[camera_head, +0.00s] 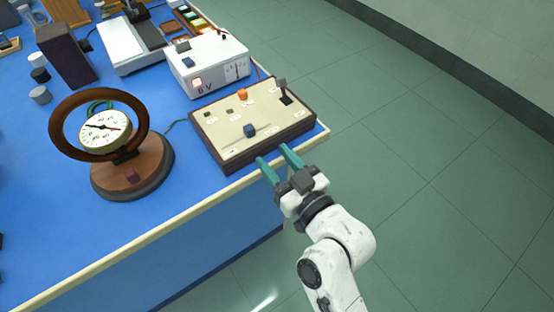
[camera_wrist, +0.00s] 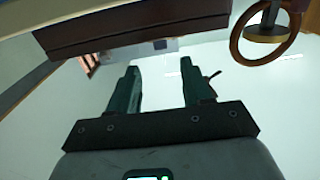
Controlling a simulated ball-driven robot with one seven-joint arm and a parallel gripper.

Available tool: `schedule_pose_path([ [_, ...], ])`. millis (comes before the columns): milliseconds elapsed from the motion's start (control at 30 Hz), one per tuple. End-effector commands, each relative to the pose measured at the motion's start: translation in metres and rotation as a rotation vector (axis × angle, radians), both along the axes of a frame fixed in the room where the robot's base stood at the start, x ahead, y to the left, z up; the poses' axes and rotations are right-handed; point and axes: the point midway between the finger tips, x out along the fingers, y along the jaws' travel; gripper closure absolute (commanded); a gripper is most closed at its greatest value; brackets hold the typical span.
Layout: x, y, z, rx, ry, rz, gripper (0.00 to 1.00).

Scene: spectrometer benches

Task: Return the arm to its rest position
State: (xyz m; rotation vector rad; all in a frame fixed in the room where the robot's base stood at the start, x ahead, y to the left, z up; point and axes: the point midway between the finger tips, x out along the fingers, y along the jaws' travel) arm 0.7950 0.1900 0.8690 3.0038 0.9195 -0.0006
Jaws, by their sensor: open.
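My gripper (camera_head: 278,161) is at the end of my white arm, close to the front right corner of the blue bench (camera_head: 232,217). Its two green fingers are spread apart with nothing between them. They point at the near edge of a cream control panel (camera_head: 255,118) with a dark base; I cannot tell whether they touch it. In the wrist view the two fingers of my gripper (camera_wrist: 159,82) also stand apart and empty. The panel's dark side (camera_wrist: 140,32) runs across the top of that view.
A white 6 V supply box (camera_head: 207,66) is behind. Green floor (camera_head: 420,150) to the right is clear.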

Motion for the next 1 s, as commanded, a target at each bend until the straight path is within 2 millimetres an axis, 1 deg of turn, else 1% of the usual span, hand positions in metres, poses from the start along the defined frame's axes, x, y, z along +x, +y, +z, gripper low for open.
schedule_pose_path([
  [300,0.0,0.0,0.0,0.0,0.0,0.0,0.51],
  [367,-0.001,-0.003,-0.002,-0.01,0.017,-0.002,0.51],
  [467,-0.007,-0.018,-0.016,-0.057,0.098,-0.008,0.51],
  [567,-0.021,-0.048,-0.04,-0.136,0.25,-0.029,0.51],
  [600,-0.03,-0.063,-0.052,-0.171,0.327,-0.045,0.51],
  [667,-0.047,-0.088,-0.069,-0.223,0.449,-0.076,0.51],
  [700,-0.06,-0.106,-0.08,-0.254,0.535,-0.101,0.51],
  [767,-0.083,-0.133,-0.094,-0.296,0.665,-0.145,0.51],
  [800,-0.099,-0.151,-0.102,-0.322,0.753,-0.178,0.51],
  [833,-0.113,-0.164,-0.107,-0.338,0.82,-0.205,0.51],
  [867,-0.127,-0.177,-0.112,-0.354,0.886,-0.233,0.51],
  [900,-0.147,-0.194,-0.116,-0.371,0.973,-0.273,0.51],
  [967,-0.175,-0.216,-0.12,-0.393,1.094,-0.33,0.51],
  [1000,-0.193,-0.228,-0.121,-0.403,1.165,-0.367,0.51],
])
